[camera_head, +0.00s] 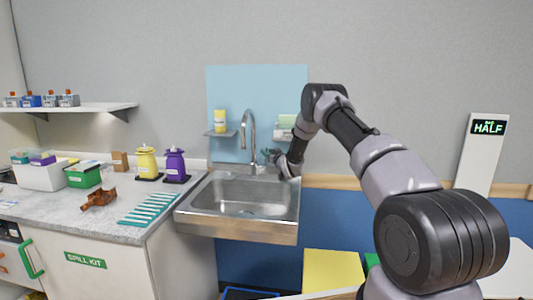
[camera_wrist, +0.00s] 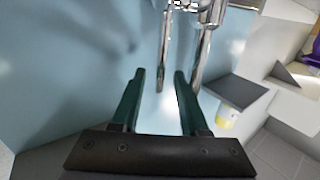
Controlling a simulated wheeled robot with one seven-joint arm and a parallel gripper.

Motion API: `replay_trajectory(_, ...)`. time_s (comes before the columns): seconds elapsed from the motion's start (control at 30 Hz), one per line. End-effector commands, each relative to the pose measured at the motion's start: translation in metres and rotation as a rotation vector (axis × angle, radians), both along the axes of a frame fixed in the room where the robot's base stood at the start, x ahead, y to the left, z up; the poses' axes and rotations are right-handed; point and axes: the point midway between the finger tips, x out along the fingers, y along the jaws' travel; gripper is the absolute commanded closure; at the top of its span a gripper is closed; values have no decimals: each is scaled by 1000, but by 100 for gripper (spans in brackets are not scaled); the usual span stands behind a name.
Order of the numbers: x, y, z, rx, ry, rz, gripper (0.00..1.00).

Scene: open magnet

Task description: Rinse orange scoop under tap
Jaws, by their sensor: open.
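An orange-brown item (camera_head: 98,199), which may be the scoop, lies on the counter left of the sink; its exact shape is hard to tell. The chrome gooseneck tap (camera_head: 252,128) stands at the back of the steel sink (camera_head: 238,228). My gripper (camera_head: 269,155) is at the back of the sink, close to the tap on its right. In the wrist view my gripper (camera_wrist: 159,73) has its two dark green fingers apart, with nothing held between them. The tap's metal pipes (camera_wrist: 200,60) show just beyond the fingertips; contact cannot be told.
A teal slatted rack (camera_head: 150,208) lies beside the sink's left edge. Yellow (camera_head: 147,163) and purple (camera_head: 176,165) containers stand behind it. Small wall shelves flank the tap, the left one holding a yellow bottle (camera_head: 220,121). The sink basin looks empty.

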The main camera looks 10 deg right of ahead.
Motion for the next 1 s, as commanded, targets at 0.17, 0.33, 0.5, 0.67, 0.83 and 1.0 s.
replay_trajectory(0.17, 13, 4, 0, -2, -1, 1, 56)
replay_trajectory(0.33, 16, 5, 0, -1, 1, 0, 56)
replay_trajectory(0.5, 16, 5, 0, -1, 1, 0, 64)
replay_trajectory(0.67, 16, 5, 0, -1, 1, 0, 100)
replay_trajectory(0.83, 15, 5, 0, -1, 0, 0, 100)
replay_trajectory(1.0, 15, 5, 0, -1, 0, 0, 100)
